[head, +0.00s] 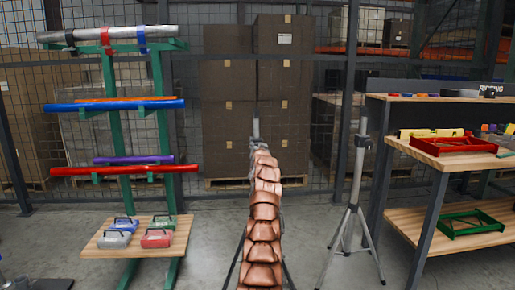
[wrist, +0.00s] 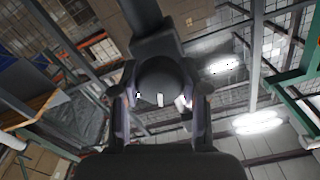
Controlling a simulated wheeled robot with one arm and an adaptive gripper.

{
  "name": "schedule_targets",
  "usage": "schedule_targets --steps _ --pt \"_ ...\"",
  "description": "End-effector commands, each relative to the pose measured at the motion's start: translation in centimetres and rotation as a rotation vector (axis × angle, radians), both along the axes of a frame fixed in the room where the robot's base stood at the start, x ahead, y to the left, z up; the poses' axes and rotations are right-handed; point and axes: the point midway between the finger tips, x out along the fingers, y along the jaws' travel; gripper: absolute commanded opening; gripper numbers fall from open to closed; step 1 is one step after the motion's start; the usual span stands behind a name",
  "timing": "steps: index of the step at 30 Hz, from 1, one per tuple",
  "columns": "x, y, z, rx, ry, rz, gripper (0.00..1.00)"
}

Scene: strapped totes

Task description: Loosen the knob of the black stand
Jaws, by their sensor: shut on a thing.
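The black stand is mostly hidden behind my copper-coloured arm in the head view; its thin upper pole (head: 255,125) rises above my gripper and dark legs (head: 235,262) spread below. In the wrist view its black post (wrist: 142,14) comes in from the top. The dark round knob (wrist: 160,76) sits between my two fingers at the post. My gripper (wrist: 163,100) is shut on the knob, one finger on each side. In the head view my gripper (head: 262,146) is small and partly hidden by my arm.
A grey tripod stand (head: 356,190) is close to the right, beside a workbench (head: 440,158) with red and green trays. A green rack (head: 112,130) with coloured tubes and small cases is at the left. Stacked brown boxes (head: 228,85) stand behind a mesh fence.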

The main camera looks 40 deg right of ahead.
Motion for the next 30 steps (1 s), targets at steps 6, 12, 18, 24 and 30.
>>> schedule_targets --steps 6,12,18,24,30 --pt "0.02 -0.01 -0.12 -0.031 0.026 0.001 0.09" --pt "0.01 0.01 -0.1 -0.035 0.029 0.001 0.09" --pt "0.01 0.01 -0.1 -0.035 0.029 0.001 0.09" --pt "0.0 0.01 -0.05 -0.034 0.027 0.0 0.63" --pt "0.0 0.02 -0.02 -0.034 0.027 0.0 0.7"
